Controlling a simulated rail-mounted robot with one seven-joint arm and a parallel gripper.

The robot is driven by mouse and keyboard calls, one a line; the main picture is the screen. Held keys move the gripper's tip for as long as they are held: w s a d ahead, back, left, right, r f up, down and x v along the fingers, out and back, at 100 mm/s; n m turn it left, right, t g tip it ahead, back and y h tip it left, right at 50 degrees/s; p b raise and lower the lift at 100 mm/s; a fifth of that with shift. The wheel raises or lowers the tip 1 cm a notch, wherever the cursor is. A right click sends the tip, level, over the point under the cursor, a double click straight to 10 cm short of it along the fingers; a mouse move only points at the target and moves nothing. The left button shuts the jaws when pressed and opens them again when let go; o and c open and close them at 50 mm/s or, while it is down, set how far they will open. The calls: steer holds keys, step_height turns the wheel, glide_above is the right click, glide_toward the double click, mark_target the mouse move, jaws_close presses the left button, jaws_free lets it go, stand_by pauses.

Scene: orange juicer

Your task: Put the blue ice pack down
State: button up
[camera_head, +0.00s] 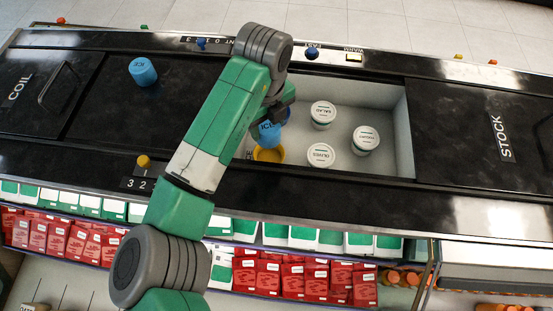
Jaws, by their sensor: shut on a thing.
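The blue ice pack (268,132) with an "ICE" label is held in my gripper (280,112) over the left part of the open grey bin (395,140). My gripper is shut on it; the fingertips are mostly hidden by my arm. A yellow ring-like holder or cup (268,154) is just below the ice pack in the picture. I cannot tell whether the two touch.
White-lidded tubs labelled salad (323,113), olives (321,155) and another (366,139) stand in the bin. The black lid marked STOCK (490,135) is at right, the COIL lid (35,85) at left. Red and green boxes (290,280) fill the shelves in front.

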step_height(320, 180, down, 10)
stand_by(0.6)
steer(key=shift+f, duration=0.1)
steer(key=shift+f, duration=0.25)
steer(key=o, duration=1)
steer(key=shift+o, duration=0.2)
steer(key=shift+r, duration=0.15)
step_height(320, 180, up, 12)
steer(key=shift+r, duration=0.25)
